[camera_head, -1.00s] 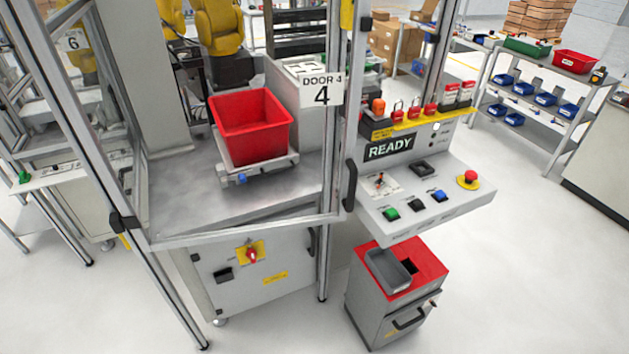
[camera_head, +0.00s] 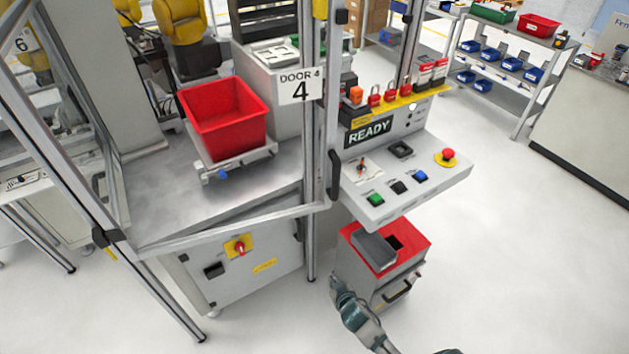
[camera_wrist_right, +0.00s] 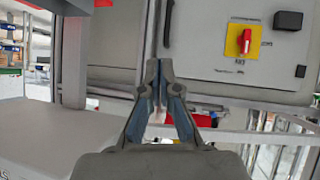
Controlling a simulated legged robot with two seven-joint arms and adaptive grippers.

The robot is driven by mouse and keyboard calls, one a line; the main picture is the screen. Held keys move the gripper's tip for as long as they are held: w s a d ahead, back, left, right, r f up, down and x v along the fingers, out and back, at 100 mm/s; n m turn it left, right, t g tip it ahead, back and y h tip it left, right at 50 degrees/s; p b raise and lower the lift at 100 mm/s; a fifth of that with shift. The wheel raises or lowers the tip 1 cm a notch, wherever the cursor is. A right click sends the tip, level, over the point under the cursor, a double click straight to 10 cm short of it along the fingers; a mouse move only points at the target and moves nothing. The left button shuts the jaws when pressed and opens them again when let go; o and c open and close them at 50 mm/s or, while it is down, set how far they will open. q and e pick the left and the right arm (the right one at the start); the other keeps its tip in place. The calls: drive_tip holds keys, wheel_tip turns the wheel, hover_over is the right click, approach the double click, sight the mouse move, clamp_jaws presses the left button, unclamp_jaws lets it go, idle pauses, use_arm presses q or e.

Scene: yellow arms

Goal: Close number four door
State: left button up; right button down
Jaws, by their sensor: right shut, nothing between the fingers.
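The number four door is a metal-framed clear panel with a "DOOR 4" sign (camera_head: 301,87). Its bottom rail (camera_head: 240,226) slants out in front of the cell's worktop edge, so it looks ajar. Its black handle (camera_head: 334,174) is on the right edge, beside the control console. My right gripper (camera_head: 340,284) is low, below the console and in front of the red-topped bin, apart from the handle. In the right wrist view my right gripper (camera_wrist_right: 159,68) is shut and empty, facing the grey cabinet. My left gripper is out of view.
The console (camera_head: 400,185) with a READY display and buttons stands right of the door. The red-topped bin (camera_head: 400,247) is beneath it. A red tote (camera_head: 225,120) sits inside the cell. The cabinet (camera_head: 250,265) has a red switch (camera_wrist_right: 245,41). Floor is clear at right.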

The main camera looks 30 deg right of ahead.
drive_tip(key=w+d+r+t+p, duration=0.1)
drive_tip(key=w+r+t, duration=0.1)
drive_tip(key=r, duration=0.8)
drive_tip(key=w+r+t+p, duration=0.1)
drive_tip(key=w+r+t, duration=0.15)
drive_tip(key=r, duration=0.65)
drive_tip(key=m+t+p, duration=0.1)
drive_tip(key=t, duration=0.2)
approach(312, 174)
drive_tip(key=shift+g, duration=0.25)
drive_tip(key=w, duration=0.2)
drive_tip(key=w+p, duration=0.1)
drive_tip(key=w, duration=0.1)
drive_tip(key=w+d, duration=0.1)
drive_tip(key=w, duration=0.2)
drive_tip(key=shift+w+r+p, duration=0.1)
drive_tip(key=shift+r+p, duration=0.05)
drive_tip(key=shift+p, duration=0.25)
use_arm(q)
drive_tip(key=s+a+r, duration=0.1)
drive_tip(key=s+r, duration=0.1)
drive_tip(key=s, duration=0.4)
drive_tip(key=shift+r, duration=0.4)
